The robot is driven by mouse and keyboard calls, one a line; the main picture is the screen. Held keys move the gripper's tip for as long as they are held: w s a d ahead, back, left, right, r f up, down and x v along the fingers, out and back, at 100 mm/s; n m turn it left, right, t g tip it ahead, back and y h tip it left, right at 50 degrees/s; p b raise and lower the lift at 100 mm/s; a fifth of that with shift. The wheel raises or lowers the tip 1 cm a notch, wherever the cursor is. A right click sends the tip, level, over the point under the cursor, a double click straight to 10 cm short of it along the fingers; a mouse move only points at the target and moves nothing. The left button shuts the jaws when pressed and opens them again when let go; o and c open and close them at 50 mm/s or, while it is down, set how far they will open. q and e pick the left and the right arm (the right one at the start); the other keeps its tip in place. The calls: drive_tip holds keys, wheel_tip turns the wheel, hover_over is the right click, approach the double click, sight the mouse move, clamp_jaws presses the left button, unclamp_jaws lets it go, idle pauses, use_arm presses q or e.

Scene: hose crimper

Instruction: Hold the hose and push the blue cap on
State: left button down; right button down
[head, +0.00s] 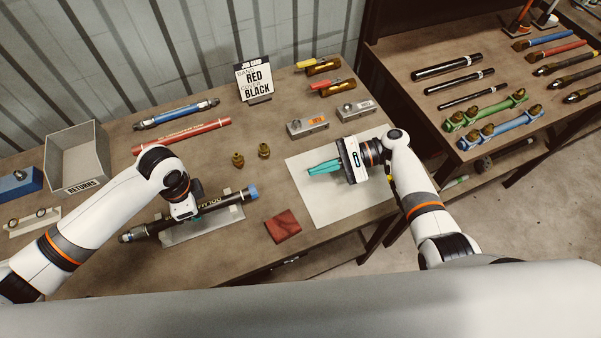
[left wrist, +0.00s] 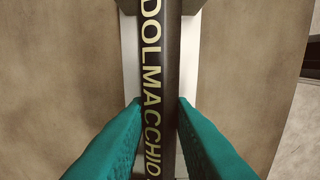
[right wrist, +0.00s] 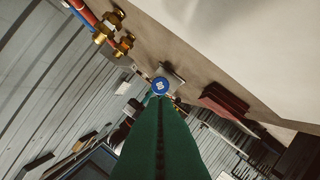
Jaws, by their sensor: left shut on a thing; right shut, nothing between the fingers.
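The black hose (head: 222,200) lies in a light holder on the bench, with lettering along its side; it also shows in the left wrist view (left wrist: 158,60). The blue cap (head: 252,191) is at the hose's right end; how far on it sits I cannot tell. My left gripper (head: 190,215) is shut on the hose, its teal fingers (left wrist: 178,105) on both sides of it. My right gripper (head: 312,170) is shut and empty, right of the cap and apart from it. In the right wrist view the cap (right wrist: 160,84) shows face-on just beyond the closed fingertips (right wrist: 159,98).
A white sheet (head: 320,208) lies under my right gripper. A dark red cloth (head: 283,226) lies near the cap, and two brass fittings (head: 263,150) stand behind it. A job card (head: 254,82) and grey blocks (head: 307,127) stand farther back. A returns bin (head: 98,178) is at left.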

drive_tip(key=shift+w+d+r, duration=0.1)
drive_tip(key=shift+d+r, duration=0.05)
drive_tip(key=shift+d, duration=0.45)
use_arm(q)
drive_tip(key=c, duration=1.2)
unclamp_jaws()
drive_tip(key=shift+o, duration=0.2)
